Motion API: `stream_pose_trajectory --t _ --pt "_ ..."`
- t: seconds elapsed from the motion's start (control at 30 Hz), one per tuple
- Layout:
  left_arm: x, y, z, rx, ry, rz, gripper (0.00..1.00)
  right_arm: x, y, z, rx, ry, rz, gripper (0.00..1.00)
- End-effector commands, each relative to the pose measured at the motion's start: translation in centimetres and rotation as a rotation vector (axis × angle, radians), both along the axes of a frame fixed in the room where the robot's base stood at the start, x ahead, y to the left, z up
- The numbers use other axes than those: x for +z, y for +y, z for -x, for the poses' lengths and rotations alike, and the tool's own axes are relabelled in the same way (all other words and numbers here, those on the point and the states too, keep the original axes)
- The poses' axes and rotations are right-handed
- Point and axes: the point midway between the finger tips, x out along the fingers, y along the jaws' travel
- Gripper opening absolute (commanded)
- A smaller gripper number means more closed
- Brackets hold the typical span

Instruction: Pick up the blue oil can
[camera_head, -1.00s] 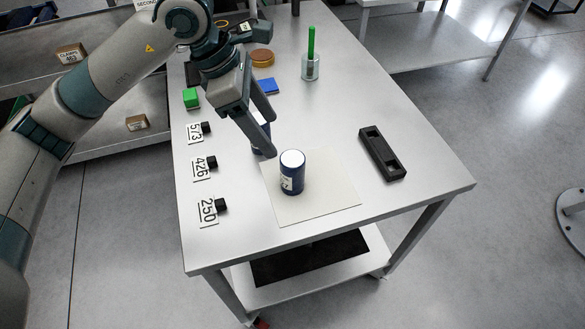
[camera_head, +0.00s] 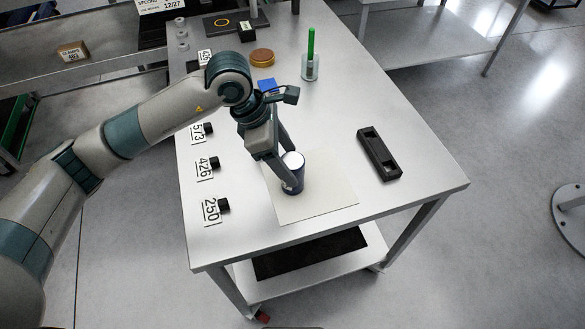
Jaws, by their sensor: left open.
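The blue oil can (camera_head: 297,183), a dark blue cylinder with a white top, stands upright on a pale square mat (camera_head: 325,196) on the table. My left gripper (camera_head: 287,169) is open at the can. One finger comes down in front of the can's left side and covers part of it; the other reaches to its far side behind the top. I cannot tell whether the fingers touch it. My right gripper is not in view.
Number cards 573, 426 (camera_head: 203,170) and 250 (camera_head: 211,211) line the table's left side. A black slotted block (camera_head: 379,154) lies right of the mat. A clear cup with a green stick (camera_head: 310,65), an orange-brown disc (camera_head: 262,58) and a blue block (camera_head: 267,86) are farther back.

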Motion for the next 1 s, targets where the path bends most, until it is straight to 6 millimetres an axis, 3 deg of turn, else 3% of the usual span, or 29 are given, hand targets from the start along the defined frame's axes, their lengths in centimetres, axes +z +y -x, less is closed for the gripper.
stream_pose_trajectory --t 0.2,0.73,1.0 --pt "-1.7 -0.7 0.0 0.001 0.001 0.0 0.64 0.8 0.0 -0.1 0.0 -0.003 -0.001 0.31" --pt "-2.4 -1.0 -0.1 0.0 0.002 -0.001 0.64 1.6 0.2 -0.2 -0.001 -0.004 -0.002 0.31" --pt "-5.2 -2.1 -0.3 0.002 0.004 -0.001 0.64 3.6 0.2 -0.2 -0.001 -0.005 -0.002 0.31"
